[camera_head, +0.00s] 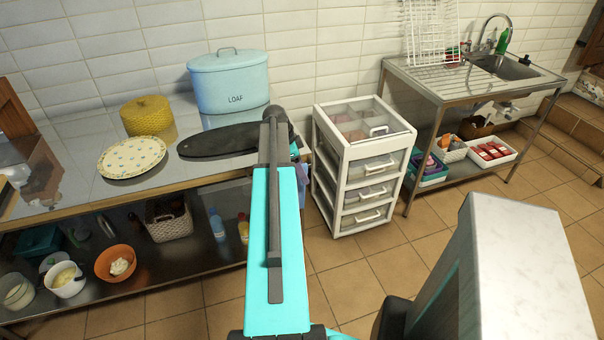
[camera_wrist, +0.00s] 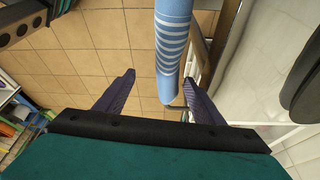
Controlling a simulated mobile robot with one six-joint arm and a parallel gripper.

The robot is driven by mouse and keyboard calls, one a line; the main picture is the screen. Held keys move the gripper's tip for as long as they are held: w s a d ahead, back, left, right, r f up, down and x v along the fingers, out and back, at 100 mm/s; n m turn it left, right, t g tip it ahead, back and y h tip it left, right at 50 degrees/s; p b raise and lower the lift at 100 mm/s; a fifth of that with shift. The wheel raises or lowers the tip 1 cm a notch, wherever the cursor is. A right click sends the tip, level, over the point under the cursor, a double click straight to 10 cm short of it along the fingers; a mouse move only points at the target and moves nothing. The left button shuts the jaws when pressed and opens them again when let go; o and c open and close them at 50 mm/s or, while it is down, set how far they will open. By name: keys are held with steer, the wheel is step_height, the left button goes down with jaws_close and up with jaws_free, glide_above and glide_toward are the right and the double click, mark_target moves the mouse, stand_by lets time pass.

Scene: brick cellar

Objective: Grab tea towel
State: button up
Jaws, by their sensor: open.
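The tea towel (camera_wrist: 171,48) shows in the wrist view as a narrow light-blue cloth with white stripes. It hangs beside the counter edge and its lower end is plain blue. My gripper (camera_wrist: 159,79) is open, with its two purple fingers apart. In the picture the towel's lower end lies between the fingertips, closer to the right one. I cannot tell whether it touches that finger or how deep it sits between them.
The counter (camera_head: 75,190) holds a blue loaf tin (camera_head: 230,82), a yellow pot (camera_head: 147,116), a patterned plate (camera_head: 132,157) and a dark pan or board (camera_head: 215,142). A white drawer unit (camera_head: 362,165) stands close on the right. Tiled floor (camera_head: 375,262) is free in front.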

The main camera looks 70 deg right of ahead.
steer(key=shift+s+f, duration=0.1)
steer(key=shift+f, duration=0.1)
steer(key=shift+c, duration=0.2)
steer(key=shift+f, duration=0.1)
steer(key=c, duration=1.3)
steer(key=shift+o, duration=0.2)
step_height(320, 180, up, 12)
steer(key=p, duration=0.5)
steer(key=shift+f, duration=0.25)
jaws_close()
steer(key=shift+r, duration=0.35)
steer(key=shift+r+p, duration=0.1)
steer(key=shift+p, duration=0.25)
step_height(320, 180, up, 9)
steer(key=p, duration=0.4)
